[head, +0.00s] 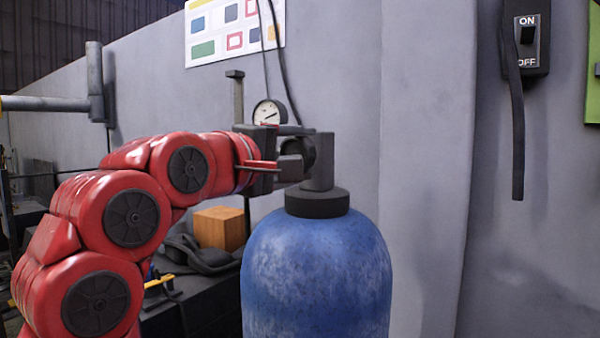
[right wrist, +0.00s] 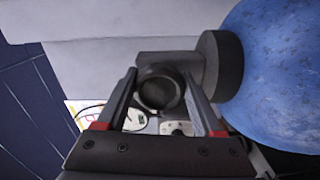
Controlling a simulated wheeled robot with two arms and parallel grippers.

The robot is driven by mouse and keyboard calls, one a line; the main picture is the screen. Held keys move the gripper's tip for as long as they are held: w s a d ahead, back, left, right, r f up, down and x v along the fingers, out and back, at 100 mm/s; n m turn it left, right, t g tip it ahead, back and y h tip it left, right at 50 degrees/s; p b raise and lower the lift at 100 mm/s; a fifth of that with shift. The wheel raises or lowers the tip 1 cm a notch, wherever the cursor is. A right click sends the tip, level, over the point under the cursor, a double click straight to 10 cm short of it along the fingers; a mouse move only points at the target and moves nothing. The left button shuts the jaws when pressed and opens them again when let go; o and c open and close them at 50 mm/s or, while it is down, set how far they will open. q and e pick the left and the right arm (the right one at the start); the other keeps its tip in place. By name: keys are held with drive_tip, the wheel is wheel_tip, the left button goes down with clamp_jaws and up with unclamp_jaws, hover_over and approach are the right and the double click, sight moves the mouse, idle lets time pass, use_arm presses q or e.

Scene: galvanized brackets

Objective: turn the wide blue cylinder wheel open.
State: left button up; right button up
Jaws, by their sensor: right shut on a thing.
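The wide blue cylinder (head: 316,275) stands upright in the middle of the head view, with a dark collar (head: 317,203) and a grey valve on top. Its dark round wheel (head: 312,153) faces left on the valve, partly hidden by my gripper. My right gripper (head: 287,160), on the red arm, reaches it from the left and is shut on the wheel. In the right wrist view the wheel (right wrist: 158,91) sits between the two fingers, and the blue cylinder (right wrist: 285,75) is at the right. How far the wheel is turned cannot be told. My left gripper is not in view.
A pressure gauge (head: 269,113) stands close behind the gripper. A wooden block (head: 219,228) and dark cloth-like items lie on a dark surface left of the cylinder. A grey wall is behind, with an ON/OFF switch (head: 527,43) at upper right.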

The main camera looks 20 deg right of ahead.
drive_tip(key=shift+f+n+b, duration=0.15)
drive_tip(key=shift+n+b, duration=0.45)
drive_tip(key=shift+n, duration=1.2)
drive_tip(key=n, duration=0.3)
drive_tip(key=shift+r+b, duration=0.25)
drive_tip(key=shift+b, duration=0.05)
drive_tip(key=shift+n, duration=1.2)
drive_tip(key=o, duration=1.4)
drive_tip(key=shift+w+a, duration=0.1)
